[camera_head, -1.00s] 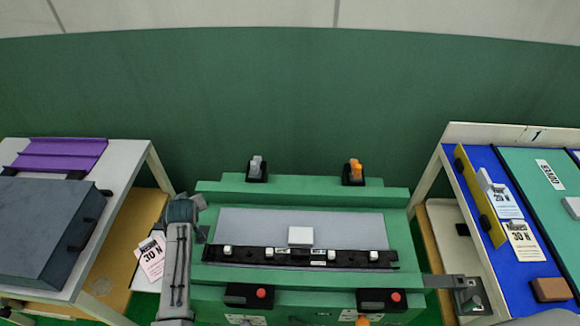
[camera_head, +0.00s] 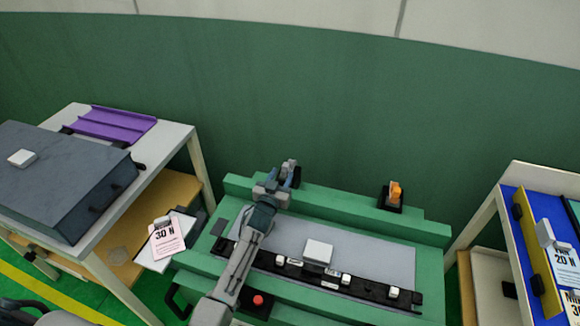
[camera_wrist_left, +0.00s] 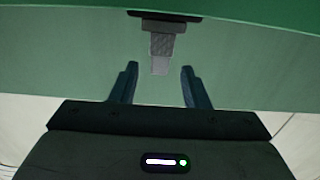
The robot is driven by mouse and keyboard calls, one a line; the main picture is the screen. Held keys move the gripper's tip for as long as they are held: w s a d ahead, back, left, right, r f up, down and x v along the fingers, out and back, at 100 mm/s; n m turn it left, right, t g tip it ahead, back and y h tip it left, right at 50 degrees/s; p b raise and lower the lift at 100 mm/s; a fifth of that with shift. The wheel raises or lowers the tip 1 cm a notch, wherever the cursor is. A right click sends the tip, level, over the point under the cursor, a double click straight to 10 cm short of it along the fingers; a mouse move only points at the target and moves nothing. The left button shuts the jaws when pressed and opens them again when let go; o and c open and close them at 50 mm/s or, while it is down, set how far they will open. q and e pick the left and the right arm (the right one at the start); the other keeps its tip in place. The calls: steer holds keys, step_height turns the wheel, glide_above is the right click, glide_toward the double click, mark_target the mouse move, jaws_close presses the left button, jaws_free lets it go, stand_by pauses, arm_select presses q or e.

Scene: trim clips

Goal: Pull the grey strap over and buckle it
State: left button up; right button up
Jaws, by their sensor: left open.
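The grey strap (camera_head: 289,168) stands at the back left of the green bench (camera_head: 330,208). In the left wrist view it shows as a grey webbing strip (camera_wrist_left: 162,44) hanging from a dark mount, with a paler end piece. My left gripper (camera_head: 277,184) is at the strap in the head view, partly covering its mount. In the left wrist view its open fingers (camera_wrist_left: 160,76) stand either side of the line of the strap's end, with nothing between them. A black buckle with a red button (camera_head: 258,299) is at the front left, partly hidden by my left arm. My right gripper is not in view.
An orange strap (camera_head: 395,191) stands in a black mount at the back right. A black trim strip (camera_head: 335,282) with white clips and a white block (camera_head: 318,252) lie across the bench. Side tables stand left (camera_head: 175,140) and right (camera_head: 508,215).

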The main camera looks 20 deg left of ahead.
mark_target(287, 164)
arm_select(q)
steer(key=w+b, duration=0.1)
steer(key=w, duration=0.3)
steer(key=shift+w+d+f, duration=0.1)
steer(key=shift+w+f, duration=0.05)
steer(key=shift+w, duration=0.2)
steer(key=shift+w+b, duration=0.4)
steer(key=shift+w, duration=0.5)
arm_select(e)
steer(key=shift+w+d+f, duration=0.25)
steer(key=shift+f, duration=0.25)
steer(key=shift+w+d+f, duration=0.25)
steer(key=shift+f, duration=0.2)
arm_select(q)
steer(key=c, duration=0.9)
jaws_close()
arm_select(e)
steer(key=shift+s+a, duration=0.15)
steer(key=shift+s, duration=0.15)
